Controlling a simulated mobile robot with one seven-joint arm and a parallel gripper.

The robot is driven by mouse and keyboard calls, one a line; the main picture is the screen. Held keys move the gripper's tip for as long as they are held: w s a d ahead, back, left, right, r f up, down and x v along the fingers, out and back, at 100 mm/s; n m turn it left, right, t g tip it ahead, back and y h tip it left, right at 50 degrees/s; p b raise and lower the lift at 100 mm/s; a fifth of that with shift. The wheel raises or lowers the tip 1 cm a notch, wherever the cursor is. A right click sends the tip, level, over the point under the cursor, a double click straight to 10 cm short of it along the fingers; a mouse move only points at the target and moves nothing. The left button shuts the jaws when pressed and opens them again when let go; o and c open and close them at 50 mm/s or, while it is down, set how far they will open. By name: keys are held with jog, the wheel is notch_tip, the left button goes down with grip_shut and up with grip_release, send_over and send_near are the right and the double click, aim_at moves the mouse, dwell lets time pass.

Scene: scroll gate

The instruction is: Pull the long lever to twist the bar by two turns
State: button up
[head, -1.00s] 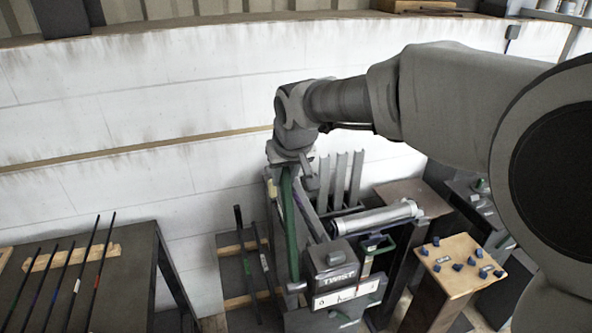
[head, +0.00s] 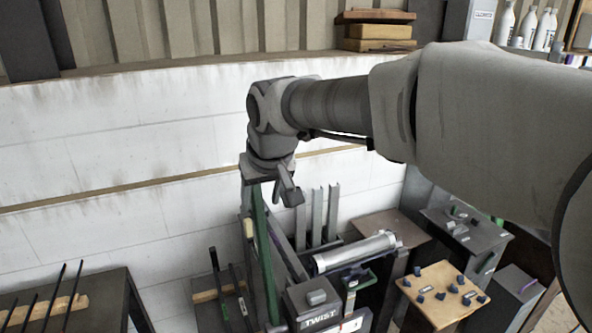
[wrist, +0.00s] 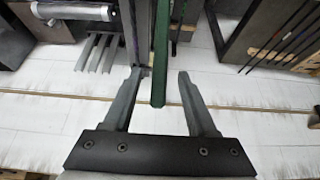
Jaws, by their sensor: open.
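A long green lever (head: 261,240) stands steeply up from a grey machine marked TWIST (head: 315,297) in the head view. My gripper (head: 284,190) is at the lever's upper end, close to it. In the wrist view the lever (wrist: 160,50) comes down from the top, and its end shows between the two open fingers (wrist: 160,76). The fingers have a gap to it on both sides in that picture. I cannot tell whether the lever's end is fully between them in depth. A silver cylinder (head: 355,252) lies behind the machine.
Upright grey slats (head: 318,215) stand behind the cylinder, near the white wall. A wooden-topped stand (head: 440,287) with several small blue pieces is at the right. A dark table (head: 105,295) with several thin rods is at the left. Dark rods also lean just left of the lever.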

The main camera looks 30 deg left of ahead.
jog(key=v, duration=1)
jog(key=shift+b, duration=0.35)
jog(key=shift+d, duration=0.1)
